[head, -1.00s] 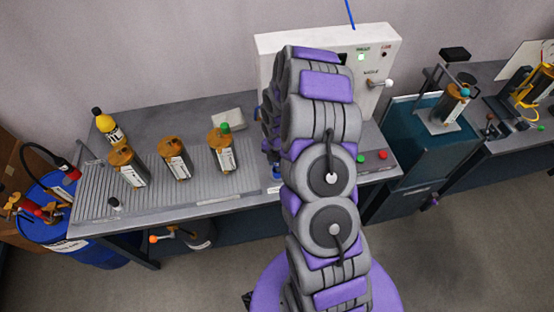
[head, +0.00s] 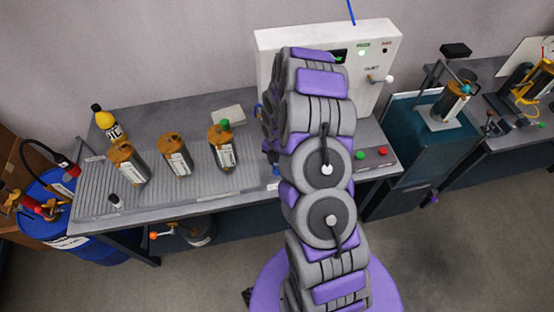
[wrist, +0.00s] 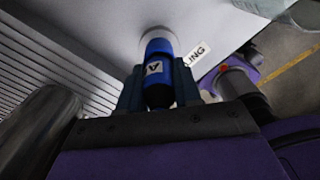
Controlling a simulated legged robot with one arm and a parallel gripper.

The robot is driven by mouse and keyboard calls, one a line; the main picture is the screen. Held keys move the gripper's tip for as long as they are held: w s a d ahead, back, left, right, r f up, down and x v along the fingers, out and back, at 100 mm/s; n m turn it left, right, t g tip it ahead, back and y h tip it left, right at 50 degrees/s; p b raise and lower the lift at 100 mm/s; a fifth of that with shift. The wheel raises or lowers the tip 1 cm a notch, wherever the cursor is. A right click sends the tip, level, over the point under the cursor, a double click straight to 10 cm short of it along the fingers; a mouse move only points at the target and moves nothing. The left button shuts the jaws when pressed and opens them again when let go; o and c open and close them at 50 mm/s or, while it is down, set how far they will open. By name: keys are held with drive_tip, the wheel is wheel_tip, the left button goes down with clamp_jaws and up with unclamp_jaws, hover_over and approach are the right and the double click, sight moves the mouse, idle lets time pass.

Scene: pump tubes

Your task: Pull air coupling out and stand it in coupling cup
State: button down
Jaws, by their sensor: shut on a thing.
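The air coupling (wrist: 158,48), blue and black with a white "A" label, stands between my gripper's fingers in the wrist view. My gripper (wrist: 158,88) is shut on it. The coupling's far end meets a white round rim (wrist: 155,33) on the grey bench top, which looks like the coupling cup. I cannot tell how deep it sits in it. A white label ending in "LING" (wrist: 195,54) lies beside it. In the head view my arm hides the gripper and most of this spot.
On the bench (head: 85,208) stand several amber cylinders, one with a green cap (head: 224,124), and a yellow oil bottle (head: 108,122). A white control box (head: 378,50) is behind my arm. Red and green buttons (head: 371,153) are to the right. A blue drum (head: 75,240) stands at left.

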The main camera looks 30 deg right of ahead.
drive_tip(key=c, duration=0.7)
unclamp_jaws()
wheel_tip(320, 180, up, 17)
drive_tip(key=p, duration=0.2)
drive_tip(key=shift+r, duration=0.15)
drive_tip(key=shift+w, duration=0.1)
